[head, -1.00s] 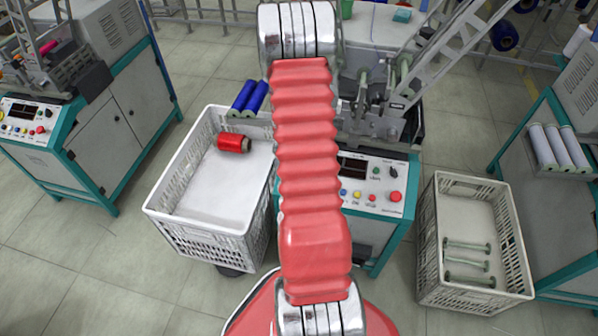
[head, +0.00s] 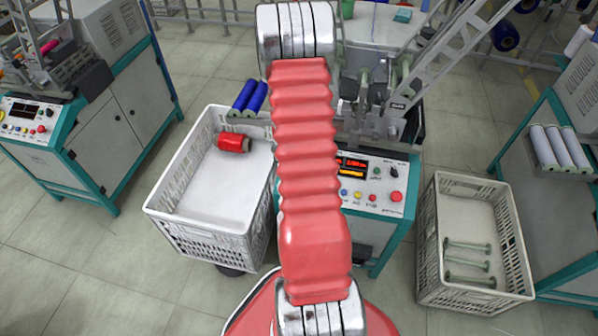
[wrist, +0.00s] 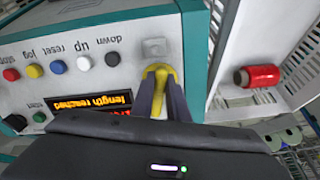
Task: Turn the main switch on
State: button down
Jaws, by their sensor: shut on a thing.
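The control panel (wrist: 100,40) of the middle machine fills the left of the wrist view, upside down. The panel display (wrist: 92,102) is lit and reads "length reached" in orange. The lit display also shows in the head view (head: 352,167). There my red arm hides the gripper and the switch.
Several coloured buttons (wrist: 57,66) lie beside my fingers on the panel. A white crate (head: 160,205) with a red spool (head: 233,143) stands left of the machine. Another crate (head: 428,240) with green-ended bobbins stands right. Other machines stand at both sides.

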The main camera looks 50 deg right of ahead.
jog(key=shift+s+d+m, duration=0.1)
jog(key=shift+m, duration=1.3)
jog(key=c, duration=1.7)
grip_release()
jog(key=shift+r, duration=0.1)
jog(key=shift+v, duration=6.75)
jog(key=shift+m, duration=0.3)
